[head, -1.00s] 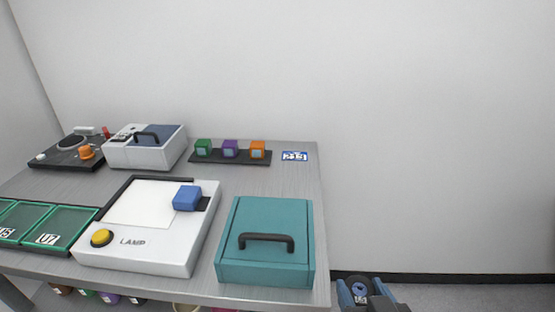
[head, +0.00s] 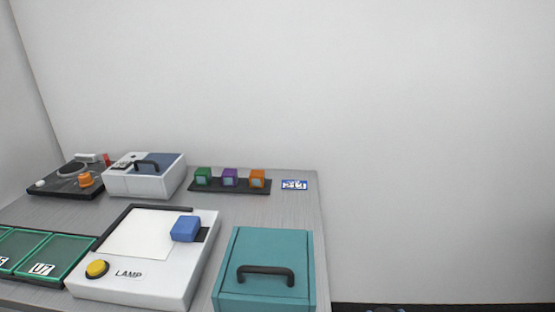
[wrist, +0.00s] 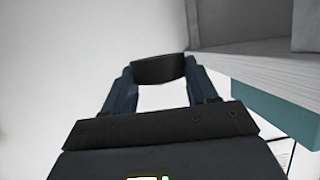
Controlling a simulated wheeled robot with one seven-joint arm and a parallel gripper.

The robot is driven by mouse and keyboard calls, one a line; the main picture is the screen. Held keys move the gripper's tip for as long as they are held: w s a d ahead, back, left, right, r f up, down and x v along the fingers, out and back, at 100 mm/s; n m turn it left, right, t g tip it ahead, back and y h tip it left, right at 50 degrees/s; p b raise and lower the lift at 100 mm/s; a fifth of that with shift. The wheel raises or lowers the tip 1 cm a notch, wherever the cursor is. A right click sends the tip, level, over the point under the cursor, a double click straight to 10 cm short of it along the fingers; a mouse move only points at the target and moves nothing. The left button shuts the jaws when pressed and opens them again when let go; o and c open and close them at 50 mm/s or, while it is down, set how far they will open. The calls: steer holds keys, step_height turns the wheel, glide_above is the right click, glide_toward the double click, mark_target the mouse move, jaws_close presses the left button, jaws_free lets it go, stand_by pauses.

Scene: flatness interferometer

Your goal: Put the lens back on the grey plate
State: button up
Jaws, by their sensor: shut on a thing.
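My gripper (wrist: 160,75) shows in the wrist view, with its two dark blue fingers shut on a dark, short, round-edged piece, which I take to be the lens (wrist: 158,69). I see it side-on, so its glass face is hidden. In the head view only a sliver of my arm shows at the bottom edge, right of the table. No grey plate can be told for certain; a black device with a round grey disc (head: 72,170) stands at the table's far left.
The table (head: 300,210) holds a teal box with a handle (head: 240,250), a white lamp box (head: 150,285), green trays (head: 60,255), a grey-white box (head: 140,180) and a rack with three coloured cubes (head: 230,188). The table edge (wrist: 260,70) is close at right in the wrist view.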

step_height(320, 180, down, 9)
steer(key=s, duration=0.2)
